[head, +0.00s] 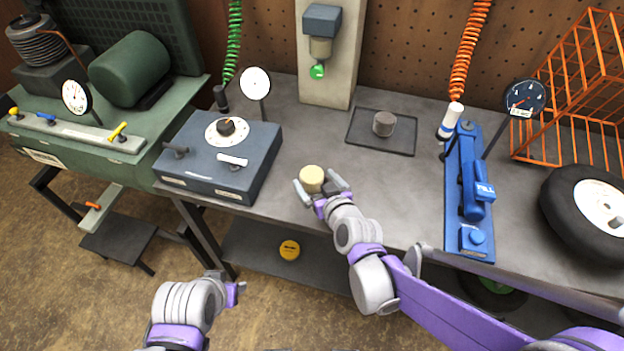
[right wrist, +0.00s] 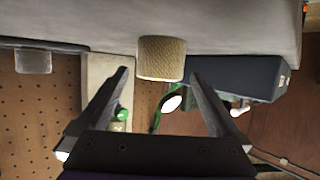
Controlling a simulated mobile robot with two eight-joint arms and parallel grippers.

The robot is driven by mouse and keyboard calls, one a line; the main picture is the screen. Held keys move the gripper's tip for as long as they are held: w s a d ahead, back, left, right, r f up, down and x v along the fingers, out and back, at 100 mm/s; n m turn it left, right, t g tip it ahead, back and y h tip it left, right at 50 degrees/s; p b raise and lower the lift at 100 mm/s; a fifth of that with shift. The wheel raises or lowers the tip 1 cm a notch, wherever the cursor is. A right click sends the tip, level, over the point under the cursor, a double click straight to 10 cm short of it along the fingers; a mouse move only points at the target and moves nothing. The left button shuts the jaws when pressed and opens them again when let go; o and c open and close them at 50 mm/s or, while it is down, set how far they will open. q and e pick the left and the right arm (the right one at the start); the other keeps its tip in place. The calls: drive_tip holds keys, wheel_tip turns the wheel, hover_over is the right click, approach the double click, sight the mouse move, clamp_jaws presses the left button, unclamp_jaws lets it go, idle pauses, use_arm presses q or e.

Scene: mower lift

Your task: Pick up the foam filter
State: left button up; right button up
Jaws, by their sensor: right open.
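The foam filter is a short cream cylinder (head: 312,174) standing on the grey workbench near its front edge. My right gripper (head: 322,189) is open, with one finger to each side of the foam filter's near part. In the right wrist view the filter (right wrist: 162,57) lies centred ahead between the spread fingers (right wrist: 161,76), with a gap on both sides. It is not gripped. My left gripper (head: 232,288) is low in front of the bench, away from the filter; its jaw opening is unclear.
A blue-grey box with a dial (head: 215,160) stands left of the filter. A dark tray (head: 365,139) holding a grey cylinder (head: 384,124) lies behind right. A blue fixture (head: 470,190), an orange wire basket (head: 565,105) and a wheel (head: 560,205) are farther right. Bench around the filter is clear.

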sight(315, 180)
drive_tip(key=x, duration=0.3)
drive_tip(key=shift+w+a+f, duration=0.1)
drive_tip(key=shift+w+f, duration=0.05)
drive_tip(key=shift+f, duration=0.1)
drive_tip(key=c, duration=1.2)
drive_tip(key=shift+r, duration=0.1)
drive_tip(key=shift+c, duration=0.2)
